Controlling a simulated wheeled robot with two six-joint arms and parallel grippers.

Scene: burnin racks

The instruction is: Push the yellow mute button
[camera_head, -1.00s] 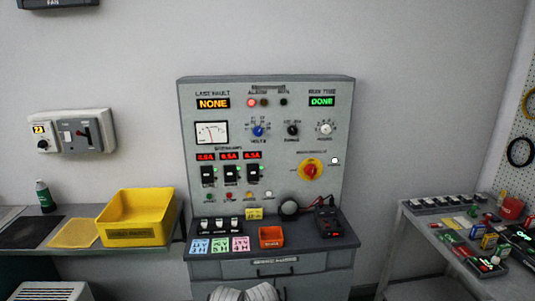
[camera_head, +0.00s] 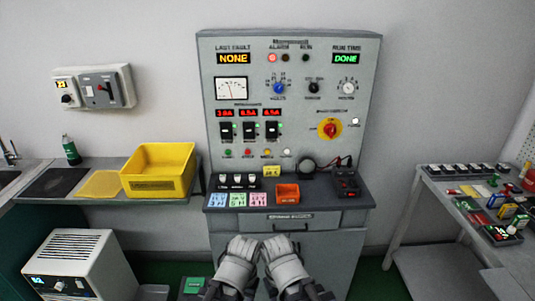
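A grey control panel (camera_head: 300,120) stands upright against the wall. Low on its face is a row of small buttons. The yellow button (camera_head: 267,152) sits between a red button (camera_head: 248,152) and a white button (camera_head: 287,152); its label is too small to read. My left gripper (camera_head: 245,243) and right gripper (camera_head: 277,243) are side by side in front of the cabinet, below the panel's desk and apart from the yellow button. Nothing is seen in either gripper, and I cannot tell whether their fingers are open or shut.
On the desk ledge (camera_head: 325,195) are an orange tray (camera_head: 287,194), coloured cards, a yellow tag (camera_head: 271,171) and a dark meter (camera_head: 347,184). A yellow bin (camera_head: 160,170) stands on the left bench. A cluttered bench (camera_head: 435,184) is at the right.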

